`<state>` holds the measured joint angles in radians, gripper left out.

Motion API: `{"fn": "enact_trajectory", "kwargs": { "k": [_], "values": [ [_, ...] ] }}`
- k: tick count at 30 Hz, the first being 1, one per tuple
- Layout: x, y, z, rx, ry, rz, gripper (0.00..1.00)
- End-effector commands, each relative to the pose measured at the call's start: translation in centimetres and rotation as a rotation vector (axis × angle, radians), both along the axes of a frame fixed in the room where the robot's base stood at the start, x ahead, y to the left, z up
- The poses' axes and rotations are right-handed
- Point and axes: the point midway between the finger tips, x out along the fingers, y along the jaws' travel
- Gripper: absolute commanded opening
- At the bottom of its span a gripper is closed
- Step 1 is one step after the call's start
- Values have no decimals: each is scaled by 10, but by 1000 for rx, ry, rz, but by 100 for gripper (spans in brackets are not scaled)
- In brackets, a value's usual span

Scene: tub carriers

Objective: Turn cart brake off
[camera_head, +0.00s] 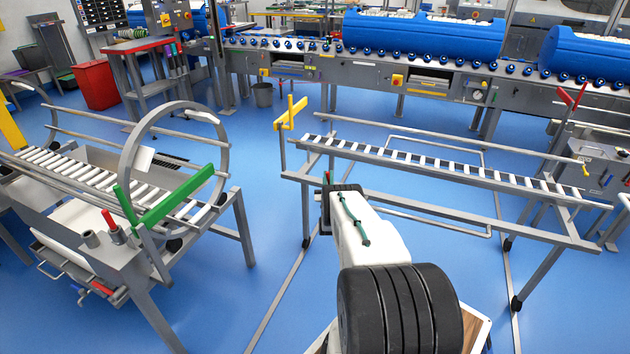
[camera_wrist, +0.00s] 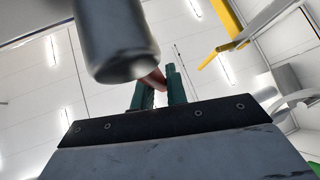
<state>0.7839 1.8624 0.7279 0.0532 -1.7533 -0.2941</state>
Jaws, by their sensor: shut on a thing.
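The roller cart (camera_head: 440,170) stands ahead of and to the right of my arm, with a yellow T-shaped bar (camera_head: 290,113) at its left end. My gripper (camera_wrist: 160,82) has green fingers, shut on a red handle (camera_wrist: 152,79) that shows between them in the wrist view. A grey rounded metal cylinder (camera_wrist: 115,40) is close by on the left in that view. In the head view my gripper (camera_head: 327,180) is by the cart's left end, mostly hidden behind my arm. Most of the red handle is hidden.
A second roller cart (camera_head: 110,190) with a metal hoop and green bar (camera_head: 175,200) stands left. A conveyor (camera_head: 370,70) carrying blue tubs (camera_head: 425,35) runs across the back. Blue floor (camera_head: 265,220) is clear between the carts.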

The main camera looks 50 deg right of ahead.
Motion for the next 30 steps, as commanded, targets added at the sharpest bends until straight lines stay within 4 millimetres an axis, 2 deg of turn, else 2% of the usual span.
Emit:
{"fn": "enact_trajectory", "kwargs": {
  "k": [12, 29, 30],
  "values": [
    [-16, -7, 1, 65, -173, -5, 0],
    [-18, -7, 1, 73, -196, -4, 0],
    [-18, -6, 1, 73, -196, -4, 25]
  ]
}}
